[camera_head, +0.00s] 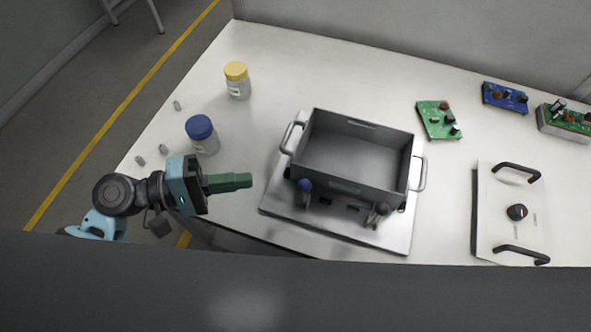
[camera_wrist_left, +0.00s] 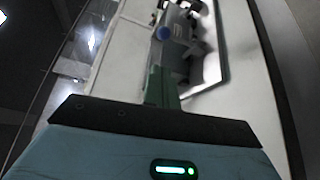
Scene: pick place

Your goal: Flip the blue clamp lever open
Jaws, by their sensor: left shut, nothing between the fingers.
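The blue clamp lever end (camera_head: 305,185) is a round blue knob at the front left corner of a grey metal box (camera_head: 357,152). The box sits on a grey base plate (camera_head: 275,205). The blue knob also shows in the left wrist view (camera_wrist_left: 163,33), beyond the fingertips. My left gripper (camera_head: 247,181), with green fingers, is shut and empty to the left of the knob, apart from it. Its fingers also show in the left wrist view (camera_wrist_left: 161,85). My right gripper is not in view.
A blue-lidded jar (camera_head: 202,135) and a yellow-lidded jar (camera_head: 237,80) stand left of the box. Circuit boards (camera_head: 438,119) lie at the back right. A white panel with black handles (camera_head: 512,212) lies at the right. Small grey pieces (camera_head: 163,148) lie near the table's left edge.

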